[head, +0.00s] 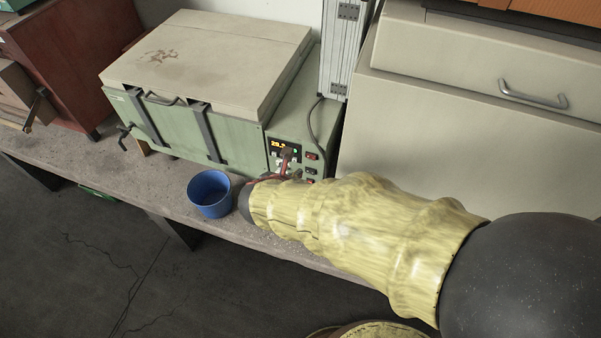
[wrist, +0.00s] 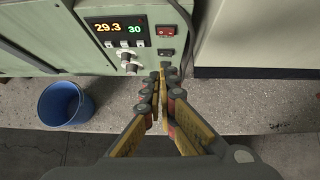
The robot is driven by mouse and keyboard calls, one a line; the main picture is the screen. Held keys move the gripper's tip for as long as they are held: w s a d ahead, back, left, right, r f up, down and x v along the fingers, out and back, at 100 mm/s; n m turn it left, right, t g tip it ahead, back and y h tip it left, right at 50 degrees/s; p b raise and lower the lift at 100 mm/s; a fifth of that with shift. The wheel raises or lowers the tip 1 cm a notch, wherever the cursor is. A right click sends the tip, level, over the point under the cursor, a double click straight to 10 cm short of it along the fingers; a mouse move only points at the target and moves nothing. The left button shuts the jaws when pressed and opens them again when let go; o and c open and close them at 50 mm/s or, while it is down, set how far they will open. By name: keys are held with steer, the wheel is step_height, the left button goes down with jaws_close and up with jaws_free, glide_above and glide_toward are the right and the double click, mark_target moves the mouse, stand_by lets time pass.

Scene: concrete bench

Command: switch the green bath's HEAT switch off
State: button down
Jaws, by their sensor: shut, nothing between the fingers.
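The green bath (head: 185,135) stands on the bench with a pale lid on top. Its control panel shows in the wrist view, with a lit display (wrist: 118,29) reading 29.3 in orange and 30 in green. Right of the display is a red rocker switch (wrist: 166,31), with a dark switch (wrist: 166,52) below it. Their labels are too small to read. My gripper (wrist: 163,73) is shut and empty, its fingertips just below the dark switch and near the panel's lower edge. The fingertips hide part of the panel there; contact is unclear. The gripper (head: 287,155) also shows in the head view.
A blue bowl (head: 209,194) stands on the bench (head: 70,160) in front of the bath, left of my gripper. A dark cable (wrist: 188,25) hangs right of the switches. A large beige cabinet (head: 450,130) stands to the right. A red box (head: 75,60) is at far left.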

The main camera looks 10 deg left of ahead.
steer(key=v, duration=0.3)
steer(key=shift+a, duration=0.15)
stand_by(0.5)
steer(key=s+d+m+g+h+b, duration=0.1)
steer(key=s+d+m+g, duration=0.3)
steer(key=d+m, duration=0.5)
steer(key=s+d+m+g+h, duration=0.1)
steer(key=s+d+m, duration=0.45)
steer(key=m, duration=0.55)
steer(key=s+d+r+m+y+b, duration=0.1)
steer(key=s+d+r+m+b, duration=0.1)
steer(key=d+m, duration=0.5)
steer(key=s+d+r+m+t+y+b, duration=0.1)
steer(key=d+r+m+b, duration=0.3)
steer(key=d+m, duration=0.4)
steer(key=s+d+r, duration=0.1)
steer(key=d, duration=0.2)
steer(key=shift+d+r+m+t, duration=0.2)
steer(key=shift+r+m+t, duration=0.05)
steer(key=shift+m+t, duration=0.05)
